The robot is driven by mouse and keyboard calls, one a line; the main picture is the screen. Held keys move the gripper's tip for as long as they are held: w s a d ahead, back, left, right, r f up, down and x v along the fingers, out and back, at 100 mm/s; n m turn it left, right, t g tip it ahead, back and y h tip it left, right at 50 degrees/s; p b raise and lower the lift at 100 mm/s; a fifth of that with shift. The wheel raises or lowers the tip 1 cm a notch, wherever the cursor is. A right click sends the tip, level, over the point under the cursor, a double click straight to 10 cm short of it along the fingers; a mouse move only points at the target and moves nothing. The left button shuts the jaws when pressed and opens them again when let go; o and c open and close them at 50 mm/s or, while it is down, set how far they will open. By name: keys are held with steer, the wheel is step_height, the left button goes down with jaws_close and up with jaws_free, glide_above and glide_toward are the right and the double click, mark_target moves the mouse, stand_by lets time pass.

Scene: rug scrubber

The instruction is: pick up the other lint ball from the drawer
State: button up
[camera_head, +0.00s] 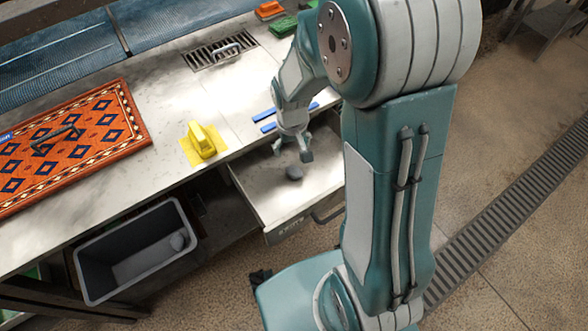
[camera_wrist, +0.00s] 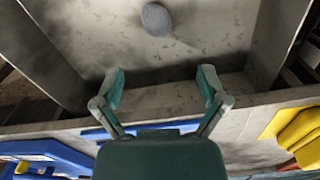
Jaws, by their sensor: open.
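A grey lint ball (camera_head: 294,172) lies on the floor of the open drawer (camera_head: 265,205). In the wrist view the lint ball (camera_wrist: 157,19) is near the top edge, beyond my fingertips, on the bare drawer floor (camera_wrist: 195,40). My gripper (camera_head: 292,148) is over the back part of the drawer, a little behind the ball. In the wrist view my gripper (camera_wrist: 160,82) has its two fingers spread apart with nothing between them. Another grey lint ball (camera_head: 178,241) sits inside the dark grey bin (camera_head: 95,272).
The counter edge runs along the drawer's back. Blue strips (camera_head: 268,120) and a yellow scrubber (camera_head: 201,140) on a yellow patch lie on the counter nearby. A patterned orange rug (camera_head: 75,145) lies at left. The drawer handle (camera_head: 328,213) sticks out at the front.

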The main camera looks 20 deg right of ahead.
mark_target(294, 169)
step_height(294, 169, down, 6)
steer(key=shift+a+r, duration=0.15)
steer(key=shift+r, duration=0.1)
steer(key=shift+s+d+f, duration=0.1)
steer(key=shift+d+f, duration=0.1)
steer(key=shift+f, duration=1.2)
steer(key=shift+d+f, duration=0.15)
steer(key=shift+f, duration=1.2)
steer(key=c, duration=0.9)
